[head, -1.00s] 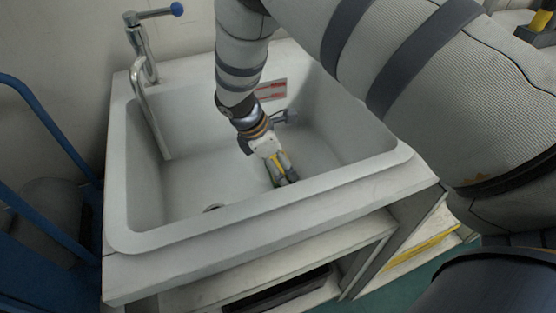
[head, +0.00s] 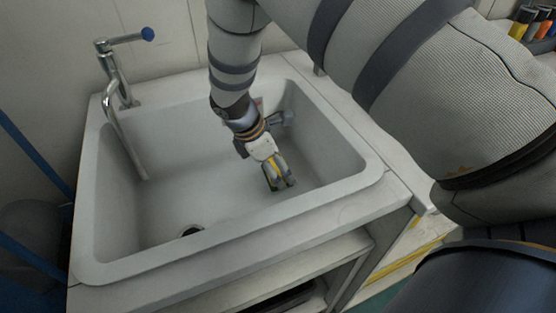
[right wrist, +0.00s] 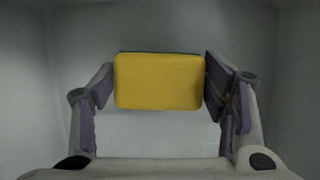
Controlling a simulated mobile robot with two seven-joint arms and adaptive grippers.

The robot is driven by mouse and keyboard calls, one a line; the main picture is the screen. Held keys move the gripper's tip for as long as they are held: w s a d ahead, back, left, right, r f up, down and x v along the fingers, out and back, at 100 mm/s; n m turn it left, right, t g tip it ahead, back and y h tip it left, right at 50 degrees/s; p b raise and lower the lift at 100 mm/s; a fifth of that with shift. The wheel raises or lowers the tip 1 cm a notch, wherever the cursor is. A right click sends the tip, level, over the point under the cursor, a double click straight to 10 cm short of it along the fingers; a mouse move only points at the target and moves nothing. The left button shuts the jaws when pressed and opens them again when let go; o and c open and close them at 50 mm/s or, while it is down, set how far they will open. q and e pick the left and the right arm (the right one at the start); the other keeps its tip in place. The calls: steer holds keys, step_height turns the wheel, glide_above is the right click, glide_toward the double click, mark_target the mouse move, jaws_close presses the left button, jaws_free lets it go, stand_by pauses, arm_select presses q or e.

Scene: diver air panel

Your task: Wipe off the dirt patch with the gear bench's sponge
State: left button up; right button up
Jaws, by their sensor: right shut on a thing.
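The yellow sponge (right wrist: 159,81) sits between the two fingers of my right gripper (right wrist: 160,95) in the right wrist view, with a thin dark layer along its top edge. The gripper is shut on it. In the head view my right gripper (head: 280,178) points down inside the pale sink basin (head: 190,195), near its front right part. Whether the sponge touches the basin there cannot be told. No dirt patch can be made out in either view. My left gripper is not in view.
A metal tap (head: 118,85) with a blue-ended lever stands at the sink's back left. The basin's raised rim (head: 230,225) surrounds the gripper. A drain hole (head: 192,231) lies front left. Coloured bottles (head: 524,22) stand far right. The basin's left half is clear.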

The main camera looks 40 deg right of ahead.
steer(key=shift+r, duration=2.3)
